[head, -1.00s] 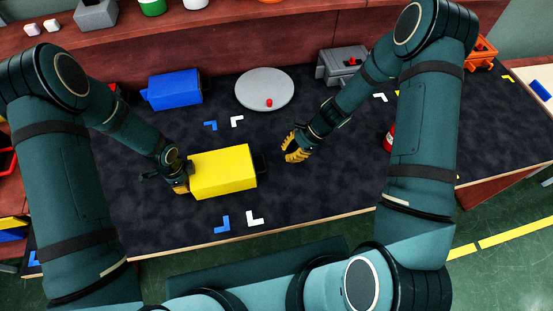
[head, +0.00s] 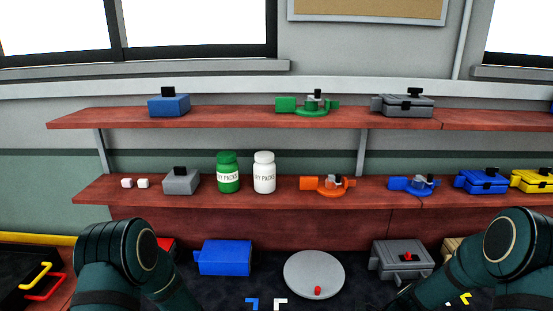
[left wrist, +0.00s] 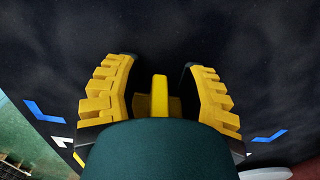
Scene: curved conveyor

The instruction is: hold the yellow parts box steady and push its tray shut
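The yellow parts box that stood on the dark mat a second ago is in neither view now, and neither is its tray. In the left wrist view, my left gripper (left wrist: 160,88) has its two ribbed yellow fingers well apart. A yellow upright piece shows between them, apparently part of the gripper itself. I see no box between the fingers, only dark mat (left wrist: 165,28) beyond. In the head view both of my arms enter at the bottom corners, and their hands are out of frame. My right gripper is not in view.
A blue box (head: 225,258), a grey disc (head: 314,278) with a red knob and a grey case (head: 402,258) stand at the table's back. Two red shelves (head: 250,117) above hold bottles and small boxes, including a yellow case (head: 531,181) at the right.

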